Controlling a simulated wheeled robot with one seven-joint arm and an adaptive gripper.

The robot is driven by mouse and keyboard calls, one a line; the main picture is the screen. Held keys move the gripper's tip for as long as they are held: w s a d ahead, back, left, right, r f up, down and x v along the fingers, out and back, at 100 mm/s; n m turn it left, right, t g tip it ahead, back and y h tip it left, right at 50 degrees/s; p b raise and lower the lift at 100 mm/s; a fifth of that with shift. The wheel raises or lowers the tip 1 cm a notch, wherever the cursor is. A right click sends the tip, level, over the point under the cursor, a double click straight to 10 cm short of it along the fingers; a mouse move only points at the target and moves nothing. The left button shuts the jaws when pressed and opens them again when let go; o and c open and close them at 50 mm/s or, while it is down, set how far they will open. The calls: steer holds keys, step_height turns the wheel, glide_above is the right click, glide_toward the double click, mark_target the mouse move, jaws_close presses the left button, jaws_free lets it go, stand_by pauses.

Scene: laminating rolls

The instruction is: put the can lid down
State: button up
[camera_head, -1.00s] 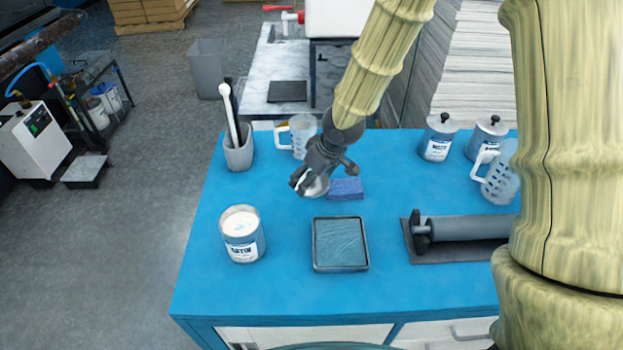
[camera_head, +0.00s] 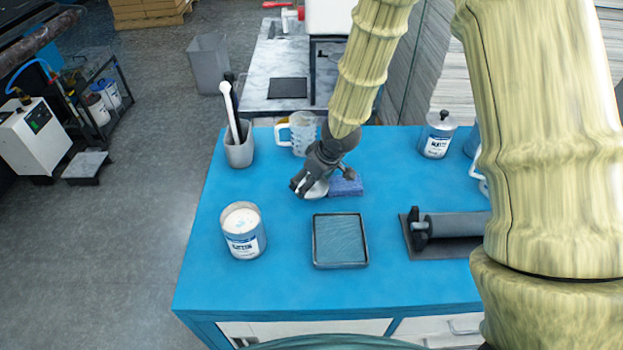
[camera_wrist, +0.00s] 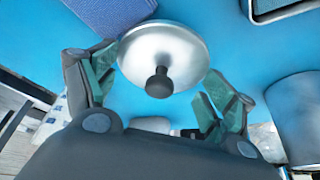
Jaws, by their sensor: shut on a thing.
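The can lid (camera_wrist: 163,45) is a silver disc with a black knob, between the two fingers of my gripper (camera_wrist: 160,90) in the wrist view. In the head view the lid (camera_head: 318,190) shows as a pale edge under my gripper (camera_head: 306,187), which is shut on it low over the blue table, just left of the blue sponge (camera_head: 345,184). I cannot tell whether the lid touches the table. The open can (camera_head: 243,234), with white contents, stands at the front left.
A tray (camera_head: 340,263) with a blue-grey surface lies in front of my gripper. A roller (camera_head: 455,226) and a lidded can (camera_head: 437,138) are at right. Blue table is bare between can and tray.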

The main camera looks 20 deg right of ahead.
steer(key=shift+f, duration=0.45)
steer(key=o, duration=0.7)
steer(key=shift+o, duration=0.2)
steer(key=shift+r, duration=0.1)
steer(key=shift+r, duration=0.6)
steer(key=v, duration=1.1)
steer(key=shift+r, duration=0.25)
steer(key=shift+s+d, duration=0.15)
steer(key=shift+s, duration=0.05)
